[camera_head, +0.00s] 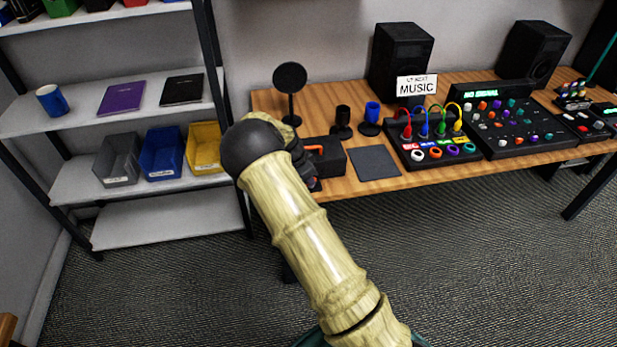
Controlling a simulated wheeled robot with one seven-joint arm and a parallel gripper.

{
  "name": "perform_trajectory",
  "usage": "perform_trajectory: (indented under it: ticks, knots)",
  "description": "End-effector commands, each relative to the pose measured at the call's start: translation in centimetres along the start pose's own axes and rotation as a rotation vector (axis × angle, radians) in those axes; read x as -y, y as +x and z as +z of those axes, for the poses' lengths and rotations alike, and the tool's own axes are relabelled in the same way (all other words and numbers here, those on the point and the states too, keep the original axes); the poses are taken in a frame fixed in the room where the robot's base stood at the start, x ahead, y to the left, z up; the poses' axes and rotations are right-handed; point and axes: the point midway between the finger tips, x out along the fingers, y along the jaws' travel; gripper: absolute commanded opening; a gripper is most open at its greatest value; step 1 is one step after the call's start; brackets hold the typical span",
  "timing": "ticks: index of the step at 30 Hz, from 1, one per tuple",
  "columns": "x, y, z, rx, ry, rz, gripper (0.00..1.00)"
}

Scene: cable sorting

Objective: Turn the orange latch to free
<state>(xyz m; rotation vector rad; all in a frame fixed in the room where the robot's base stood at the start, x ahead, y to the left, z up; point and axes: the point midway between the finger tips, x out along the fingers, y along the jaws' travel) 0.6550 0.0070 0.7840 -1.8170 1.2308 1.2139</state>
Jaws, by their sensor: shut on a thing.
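The orange latch (315,148) shows as a small orange bar on a black box (333,157) at the left part of the wooden table. My gripper (306,163) is at the left side of this box, at the latch, and is shut on it. My arm's dark wrist and pale links cover most of the gripper and the left of the box. The fingertips and the latch's exact angle are hard to make out.
A dark flat pad (374,162) lies right of the box. A panel with coloured cables (430,138) and a mixer (505,125) stand farther right. A round black disc on a stand (290,78) and two small cup-like holders (371,118) are behind. A shelf (165,222) stands left.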

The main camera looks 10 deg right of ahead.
Motion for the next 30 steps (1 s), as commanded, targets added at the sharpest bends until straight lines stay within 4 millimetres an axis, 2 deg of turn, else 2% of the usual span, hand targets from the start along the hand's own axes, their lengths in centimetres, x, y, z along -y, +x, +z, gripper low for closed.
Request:
perform_trajectory:
  ticks: [1,2,4,5,20,30]
  knots:
    - [0.06,-0.04,0.03,0.0,0.0,-0.002,0.0]
    - [0.06,-0.04,0.04,0.0,-0.001,-0.002,0.17]
    - [0.05,-0.03,0.03,0.0,-0.001,-0.002,0.3]
    - [0.06,-0.03,0.03,0.0,-0.001,-0.002,0.33]
    - [0.1,0.06,0.02,0.0,-0.033,-0.019,0.33]
    - [-0.16,0.31,0.11,0.001,-0.3,-0.133,0.33]
